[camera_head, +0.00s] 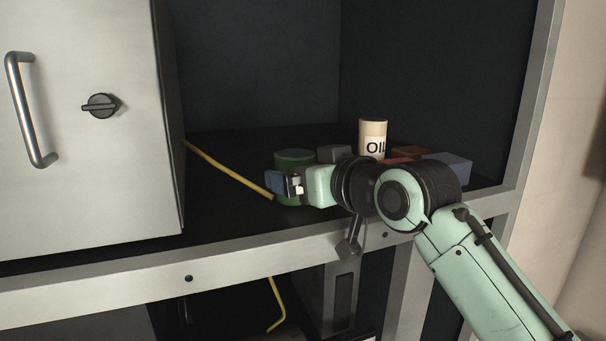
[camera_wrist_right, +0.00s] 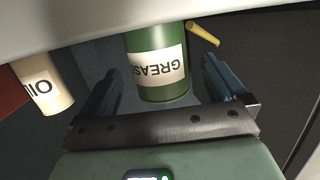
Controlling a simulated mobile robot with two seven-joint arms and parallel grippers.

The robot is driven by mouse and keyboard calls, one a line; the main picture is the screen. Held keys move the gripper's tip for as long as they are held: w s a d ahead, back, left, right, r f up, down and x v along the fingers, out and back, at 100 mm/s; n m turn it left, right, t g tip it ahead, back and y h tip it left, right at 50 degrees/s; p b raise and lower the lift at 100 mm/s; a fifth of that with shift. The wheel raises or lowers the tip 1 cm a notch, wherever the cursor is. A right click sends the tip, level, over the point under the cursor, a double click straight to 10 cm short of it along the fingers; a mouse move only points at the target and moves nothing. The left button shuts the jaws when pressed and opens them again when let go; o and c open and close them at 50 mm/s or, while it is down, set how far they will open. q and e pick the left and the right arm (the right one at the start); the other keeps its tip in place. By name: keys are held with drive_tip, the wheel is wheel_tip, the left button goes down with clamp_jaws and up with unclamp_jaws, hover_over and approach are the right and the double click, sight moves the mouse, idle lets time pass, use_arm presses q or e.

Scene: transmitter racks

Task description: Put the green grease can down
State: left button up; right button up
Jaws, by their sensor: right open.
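The green grease can (camera_head: 294,158) stands upright on the dark shelf. In the right wrist view the can (camera_wrist_right: 160,85) shows its white GREASE label, upside down in the picture. My right gripper (camera_head: 285,184) reaches in from the right and hides part of the can in the head view. In the right wrist view its two blue fingers (camera_wrist_right: 162,84) are open, one on each side of the can, with a visible gap to both. My left gripper is in neither view.
A cream OIL can (camera_head: 372,138) stands right of the grease can, near a grey block (camera_head: 335,154), a red block (camera_head: 397,161) and a blue-grey box (camera_head: 447,168). A yellow cable (camera_head: 230,171) lies left. A cabinet door (camera_head: 80,150) and the shelf's front rail (camera_head: 120,287) bound the space.

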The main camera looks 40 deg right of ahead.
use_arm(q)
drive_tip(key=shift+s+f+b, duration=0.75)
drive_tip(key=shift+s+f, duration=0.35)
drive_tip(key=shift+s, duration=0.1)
use_arm(e)
drive_tip(key=v, duration=1.2)
drive_tip(key=shift+s, duration=0.35)
drive_tip(key=shift+a, duration=0.1)
